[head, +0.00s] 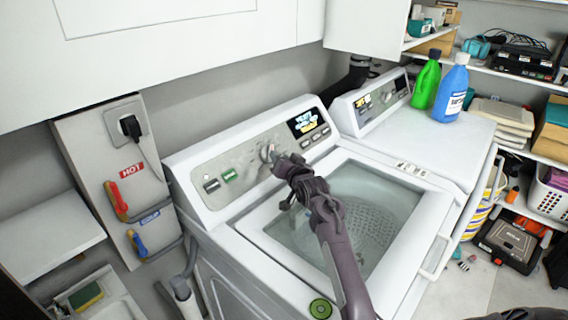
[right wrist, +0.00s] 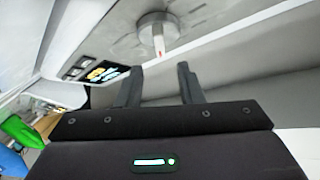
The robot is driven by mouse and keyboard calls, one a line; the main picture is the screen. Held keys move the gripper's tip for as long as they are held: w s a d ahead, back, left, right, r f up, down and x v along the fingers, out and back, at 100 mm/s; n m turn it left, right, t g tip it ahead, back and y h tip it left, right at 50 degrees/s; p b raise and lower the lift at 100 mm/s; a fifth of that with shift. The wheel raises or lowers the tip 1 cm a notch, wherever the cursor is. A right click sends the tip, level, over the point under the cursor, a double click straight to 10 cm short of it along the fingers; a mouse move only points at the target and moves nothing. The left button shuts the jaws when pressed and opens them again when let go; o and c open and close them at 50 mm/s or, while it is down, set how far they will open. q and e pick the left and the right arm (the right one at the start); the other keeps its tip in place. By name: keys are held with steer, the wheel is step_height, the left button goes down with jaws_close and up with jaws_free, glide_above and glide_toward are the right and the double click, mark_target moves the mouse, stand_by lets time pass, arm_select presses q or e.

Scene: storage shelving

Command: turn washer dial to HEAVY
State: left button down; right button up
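The washer (head: 230,205) is white with a slanted control panel, and its glass lid shows the drum below. Its round grey dial (head: 266,152) sits mid-panel, partly hidden by my right gripper. In the right wrist view the dial (right wrist: 158,36) has a pale pointer with a red mark, just beyond the fingertips. The setting labels are not readable. My right gripper (head: 277,160) reaches up over the lid to the dial. In the right wrist view the right gripper (right wrist: 158,80) has its fingers apart with nothing between them. My left gripper is not clearly visible.
A small display (head: 304,121) and buttons lie right of the dial; a green button (head: 230,176) lies left. A second white machine (head: 440,145) carries a green bottle (head: 426,85) and a blue bottle (head: 452,90). Cabinets (head: 160,40) overhang the back. Hot and cold valves are at left.

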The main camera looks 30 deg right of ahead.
steer(key=shift+s+a+r, duration=0.1)
steer(key=shift+s, duration=0.9)
